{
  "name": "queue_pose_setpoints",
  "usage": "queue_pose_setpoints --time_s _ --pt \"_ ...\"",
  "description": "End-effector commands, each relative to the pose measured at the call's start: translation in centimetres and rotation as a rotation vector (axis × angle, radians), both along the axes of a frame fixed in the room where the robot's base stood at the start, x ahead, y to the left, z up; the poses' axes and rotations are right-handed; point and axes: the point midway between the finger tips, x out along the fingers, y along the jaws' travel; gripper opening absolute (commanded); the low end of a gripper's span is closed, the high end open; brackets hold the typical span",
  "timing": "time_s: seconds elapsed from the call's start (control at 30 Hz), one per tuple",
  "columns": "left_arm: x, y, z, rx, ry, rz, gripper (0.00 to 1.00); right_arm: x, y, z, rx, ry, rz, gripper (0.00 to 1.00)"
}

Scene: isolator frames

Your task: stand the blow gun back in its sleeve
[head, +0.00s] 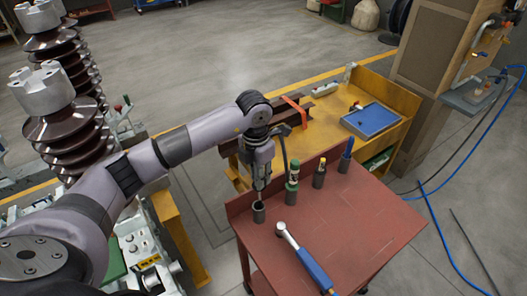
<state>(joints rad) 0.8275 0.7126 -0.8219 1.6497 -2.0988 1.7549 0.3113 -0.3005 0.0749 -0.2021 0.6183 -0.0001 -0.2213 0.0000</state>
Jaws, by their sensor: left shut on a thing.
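The blow gun's grey, curved part shows to the right of the fingers; the gripper hides much of the rest. A thin part points down from the fingers at the mouth of a dark grey, open-topped sleeve (258,212). The sleeve stands upright on the cart. I cannot tell whether the tip is inside it or just above it. My right gripper is not in view.
On the red cart (376,212), a green-topped bottle (292,183), another dark holder (320,176) and a blue-handled tool (347,152) stand right of the sleeve. A blue-handled wrench (305,258) lies in front. A yellow bench (328,126) with a blue tray (372,121) stands behind.

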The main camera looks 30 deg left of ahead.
Motion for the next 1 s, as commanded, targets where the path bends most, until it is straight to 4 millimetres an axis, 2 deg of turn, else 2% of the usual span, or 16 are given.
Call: queue_pose_setpoints --time_s 0.03,0.2,0.6,1.0 --pt "0.3 0.3 0.7 0.005 0.004 0.059 0.0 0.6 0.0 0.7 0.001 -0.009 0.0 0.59" --pt "0.6 0.8 0.9 0.016 0.016 0.158 0.0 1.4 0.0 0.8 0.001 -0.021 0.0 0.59" --pt "0.6 0.8 -1.7 0.018 0.015 0.16 0.0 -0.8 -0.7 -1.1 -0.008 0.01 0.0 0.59" --pt "0.7 0.8 -1.5 0.017 0.015 0.159 0.0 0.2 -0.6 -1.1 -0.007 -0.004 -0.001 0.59"
